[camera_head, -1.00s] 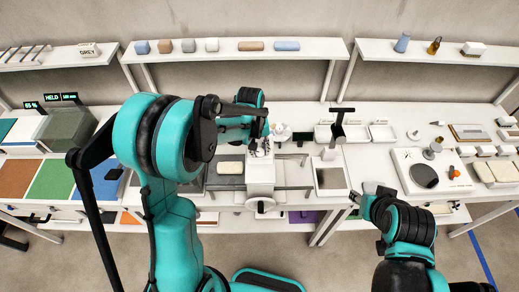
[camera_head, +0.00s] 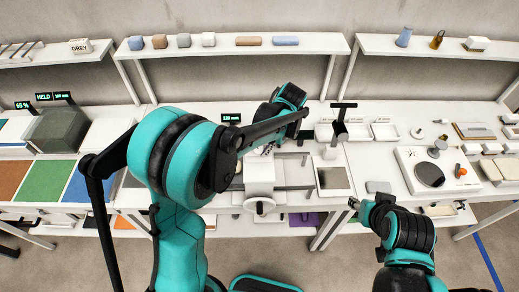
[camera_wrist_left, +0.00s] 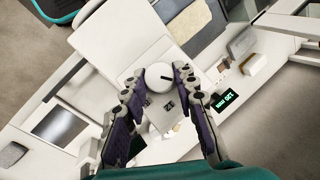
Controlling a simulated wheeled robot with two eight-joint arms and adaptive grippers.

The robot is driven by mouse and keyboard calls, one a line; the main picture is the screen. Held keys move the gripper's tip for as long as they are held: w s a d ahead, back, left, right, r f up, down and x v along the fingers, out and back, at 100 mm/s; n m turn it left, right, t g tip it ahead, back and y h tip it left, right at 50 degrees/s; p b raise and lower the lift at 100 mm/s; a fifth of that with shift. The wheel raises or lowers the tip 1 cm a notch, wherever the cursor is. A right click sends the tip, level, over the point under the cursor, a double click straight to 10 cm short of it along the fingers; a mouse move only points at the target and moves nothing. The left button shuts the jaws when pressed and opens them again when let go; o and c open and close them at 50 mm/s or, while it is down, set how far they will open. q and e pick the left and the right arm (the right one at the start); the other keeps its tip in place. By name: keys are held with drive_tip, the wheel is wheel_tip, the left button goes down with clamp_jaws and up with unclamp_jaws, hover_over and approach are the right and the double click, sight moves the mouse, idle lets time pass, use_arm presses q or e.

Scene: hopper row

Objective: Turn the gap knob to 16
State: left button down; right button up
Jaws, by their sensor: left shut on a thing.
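The gap knob (camera_wrist_left: 156,76) is a round white knob with a dark pointer line, on top of a white machine housing (camera_head: 260,178). A small dark number plate (camera_wrist_left: 168,105) sits beside it; its digits are not clearly readable. My left gripper (camera_wrist_left: 158,82) has its two fingers on opposite sides of the knob, shut on it. In the head view my own left arm mostly hides that gripper and the knob. My right gripper (camera_head: 355,203) hangs in front of the bench at the right, away from the machine; its jaw opening is unclear.
A green-lit display (camera_head: 231,118) stands behind the machine. A handwheel (camera_head: 259,206) is on the machine's front. A black T-handle (camera_head: 342,120) and white trays (camera_head: 384,131) stand to the right. A square dark-topped plate (camera_head: 333,178) lies right of the machine.

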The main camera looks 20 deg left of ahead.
use_arm(q)
drive_tip(key=shift+d+m+y+b, duration=0.1)
drive_tip(key=shift+m+y+b, duration=0.3)
drive_tip(key=shift+m, duration=0.1)
idle(0.3)
drive_tip(key=c, duration=1.2)
unclamp_jaws()
drive_tip(key=shift+r, duration=0.1)
drive_tip(key=v, duration=1.2)
drive_tip(key=shift+s+d, duration=0.1)
drive_tip(key=shift+s, duration=0.05)
drive_tip(key=shift+f, duration=0.2)
